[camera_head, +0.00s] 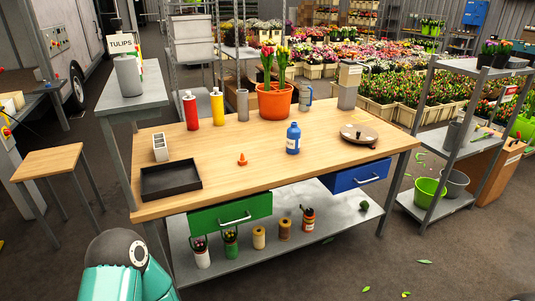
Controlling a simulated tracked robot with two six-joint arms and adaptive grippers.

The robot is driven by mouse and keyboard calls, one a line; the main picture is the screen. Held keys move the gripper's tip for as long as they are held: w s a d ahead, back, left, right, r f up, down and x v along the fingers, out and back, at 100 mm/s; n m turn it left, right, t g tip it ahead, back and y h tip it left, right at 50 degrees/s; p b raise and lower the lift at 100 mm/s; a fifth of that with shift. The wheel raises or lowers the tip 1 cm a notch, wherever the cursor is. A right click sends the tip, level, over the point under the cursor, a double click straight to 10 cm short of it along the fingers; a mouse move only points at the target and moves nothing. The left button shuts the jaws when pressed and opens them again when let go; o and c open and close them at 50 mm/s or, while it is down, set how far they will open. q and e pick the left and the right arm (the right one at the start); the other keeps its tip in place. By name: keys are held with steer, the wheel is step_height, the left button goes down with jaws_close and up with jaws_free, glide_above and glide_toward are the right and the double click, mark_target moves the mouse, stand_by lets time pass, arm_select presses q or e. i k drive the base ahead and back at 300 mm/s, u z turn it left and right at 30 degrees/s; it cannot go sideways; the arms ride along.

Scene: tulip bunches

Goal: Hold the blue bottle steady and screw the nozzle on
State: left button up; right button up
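The blue bottle (293,140) stands upright on the wooden workbench (255,178), right of its middle. It has a white label, and its narrow top looks blue; I cannot make out its thread. A small orange cone-shaped piece (242,160), which looks like the nozzle, stands on the bench to the left of the bottle and nearer to me, apart from it. Neither of my grippers is in view. Only a teal link of my own arm shows at the bottom left, in front of the bench and well away from both things.
A red bottle (190,111), a yellow bottle (217,107) and an orange tulip pot (274,101) stand behind. A black tray (171,180) lies left, a round turntable (358,134) right. The green drawer (231,213) and blue drawer (356,176) stick out in front.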

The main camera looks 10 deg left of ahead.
mark_target(293, 133)
steer(key=z, duration=0.15)
steer(key=i, duration=1.35)
steer(key=u, duration=0.5)
